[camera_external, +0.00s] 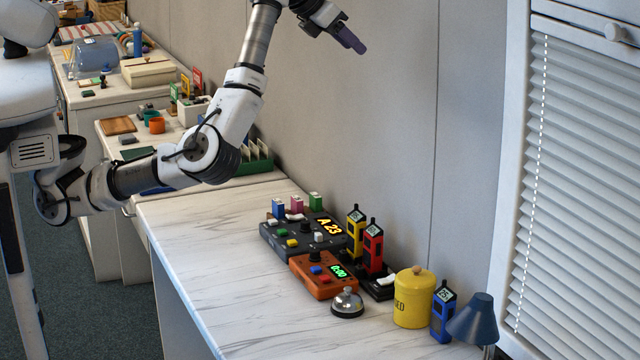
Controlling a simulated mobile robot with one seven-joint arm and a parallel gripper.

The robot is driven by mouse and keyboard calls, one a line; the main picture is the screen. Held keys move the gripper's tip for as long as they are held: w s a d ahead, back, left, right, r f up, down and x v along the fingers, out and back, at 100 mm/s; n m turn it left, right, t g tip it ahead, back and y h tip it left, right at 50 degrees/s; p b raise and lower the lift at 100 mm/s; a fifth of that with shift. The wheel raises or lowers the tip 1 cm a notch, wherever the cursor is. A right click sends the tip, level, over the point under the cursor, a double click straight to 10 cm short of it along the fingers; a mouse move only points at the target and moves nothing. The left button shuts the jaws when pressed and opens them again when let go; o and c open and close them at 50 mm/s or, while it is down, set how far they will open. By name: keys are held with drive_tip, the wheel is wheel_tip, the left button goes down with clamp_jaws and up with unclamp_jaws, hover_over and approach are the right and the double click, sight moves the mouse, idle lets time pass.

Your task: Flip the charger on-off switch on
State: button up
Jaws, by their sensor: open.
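The yellow (355,230) and red (373,249) handset-like devices stand upright in what looks like a black charger base (380,291) on the marble-patterned counter, behind the orange box. A small white piece (388,280) shows at the base's right part; I cannot tell if it is the on-off switch, or its position. My gripper (352,42) is high at the top of the view, in front of the wall, well above the counter and apart from everything. Its purple fingers are seen edge-on and hold nothing visible. It is open.
Left of the charger stand a black console (285,243) lit "A 23" and an orange timer box (312,281). A silver bell (347,302), yellow canister (413,298), blue handset (442,312) and blue lamp (474,320) stand in front and right.

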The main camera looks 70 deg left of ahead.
approach(392, 277)
drive_tip(key=p+x, duration=0.3)
drive_tip(key=x, duration=0.4)
drive_tip(key=shift+w+f, duration=0.1)
